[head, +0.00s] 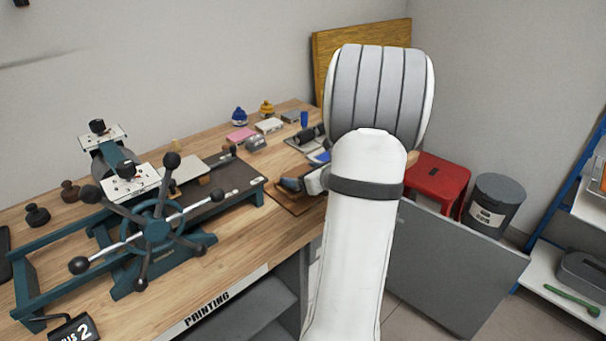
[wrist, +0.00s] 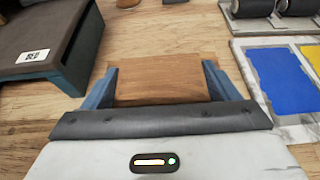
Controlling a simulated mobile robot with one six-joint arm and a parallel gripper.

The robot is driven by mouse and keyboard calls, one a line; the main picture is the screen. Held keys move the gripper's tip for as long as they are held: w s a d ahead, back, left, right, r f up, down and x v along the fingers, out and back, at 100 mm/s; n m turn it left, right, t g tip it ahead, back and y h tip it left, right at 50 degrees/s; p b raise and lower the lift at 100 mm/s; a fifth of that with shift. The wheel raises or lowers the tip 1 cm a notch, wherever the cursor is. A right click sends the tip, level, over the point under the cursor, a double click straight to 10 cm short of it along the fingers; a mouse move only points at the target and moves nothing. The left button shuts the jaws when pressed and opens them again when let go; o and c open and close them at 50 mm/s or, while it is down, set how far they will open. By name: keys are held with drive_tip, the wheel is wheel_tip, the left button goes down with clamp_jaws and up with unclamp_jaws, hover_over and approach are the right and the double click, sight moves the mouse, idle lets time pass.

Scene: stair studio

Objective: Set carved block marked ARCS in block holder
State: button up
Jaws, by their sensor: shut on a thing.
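My gripper (wrist: 158,84) is shut on a wooden block (wrist: 160,82) in the wrist view, with a blue finger at each side of it. The block is plain brown on the faces that show; no ARCS marking is visible, and its lower part is hidden by the gripper body. In the head view my gripper (head: 290,184) is low over the bench, partly hidden behind my arm. A flat brown wooden piece (head: 299,206) lies under it near the bench's front edge; I cannot tell whether it is the block holder, or whether the block touches it.
A teal printing press (head: 156,225) with a spoked wheel stands left on the wooden bench (head: 180,307). Its dark bed end (wrist: 40,42) is close at left in the wrist view. A slab with blue ink (wrist: 284,82) and dark rollers (wrist: 252,8) are at right.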

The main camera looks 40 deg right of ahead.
drive_tip(key=shift+f+b, duration=1)
drive_tip(key=shift+b, duration=0.15)
idle(0.4)
drive_tip(key=o, duration=0.9)
drive_tip(key=shift+o, duration=0.2)
drive_tip(key=shift+r+p, duration=0.35)
drive_tip(key=shift+r, duration=0.3)
drive_tip(key=shift+s+r+p, duration=0.1)
drive_tip(key=shift+r+p, duration=0.2)
drive_tip(key=shift+r, duration=0.55)
drive_tip(key=shift+r+p, duration=1.2)
drive_tip(key=shift+r, duration=1.4)
